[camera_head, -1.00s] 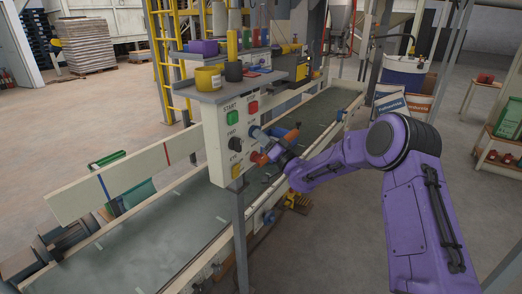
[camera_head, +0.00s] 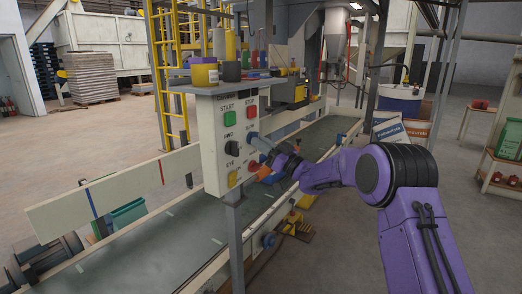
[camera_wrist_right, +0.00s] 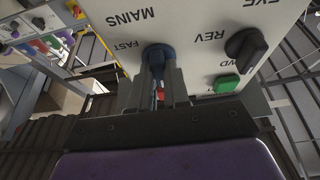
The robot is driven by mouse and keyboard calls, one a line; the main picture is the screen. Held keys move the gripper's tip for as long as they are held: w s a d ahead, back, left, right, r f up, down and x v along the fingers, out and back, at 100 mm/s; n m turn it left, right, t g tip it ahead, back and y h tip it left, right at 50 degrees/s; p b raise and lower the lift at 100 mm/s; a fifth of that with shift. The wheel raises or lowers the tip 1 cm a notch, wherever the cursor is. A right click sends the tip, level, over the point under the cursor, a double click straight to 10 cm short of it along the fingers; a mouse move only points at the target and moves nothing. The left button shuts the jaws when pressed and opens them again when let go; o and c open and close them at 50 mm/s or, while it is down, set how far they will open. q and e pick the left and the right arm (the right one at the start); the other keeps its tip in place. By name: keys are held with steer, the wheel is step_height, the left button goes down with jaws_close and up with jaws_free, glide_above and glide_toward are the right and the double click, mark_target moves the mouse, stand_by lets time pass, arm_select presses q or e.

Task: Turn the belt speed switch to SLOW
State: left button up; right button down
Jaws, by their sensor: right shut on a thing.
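The belt speed switch is a blue knob (camera_wrist_right: 158,55) on the cream control panel (camera_head: 212,160). In the right wrist view the panel is upside down, with the word FAST beside the knob and MAINS farther off. My right gripper (camera_wrist_right: 160,85) is shut on the knob, with a finger on each side. In the head view my right gripper (camera_head: 262,143) reaches the panel's right side and hides most of the knob. Which way the knob points is unclear. My left gripper is not in view.
The panel also carries a green START button (camera_head: 229,118), a red STOP button (camera_head: 251,112), a black FWD/REV knob (camera_head: 232,148) and a yellow EYE switch (camera_head: 233,179). A shelf with cups and bottles sits above. The conveyor belt (camera_head: 160,245) runs behind the panel.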

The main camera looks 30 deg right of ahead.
steer(key=shift+f, duration=0.15)
stand_by(0.3)
steer(key=c, duration=1.1)
jaws_free()
steer(key=b+v, duration=0.2)
steer(key=v, duration=0.8)
steer(key=shift+s+d, duration=0.15)
steer(key=shift+s, duration=0.1)
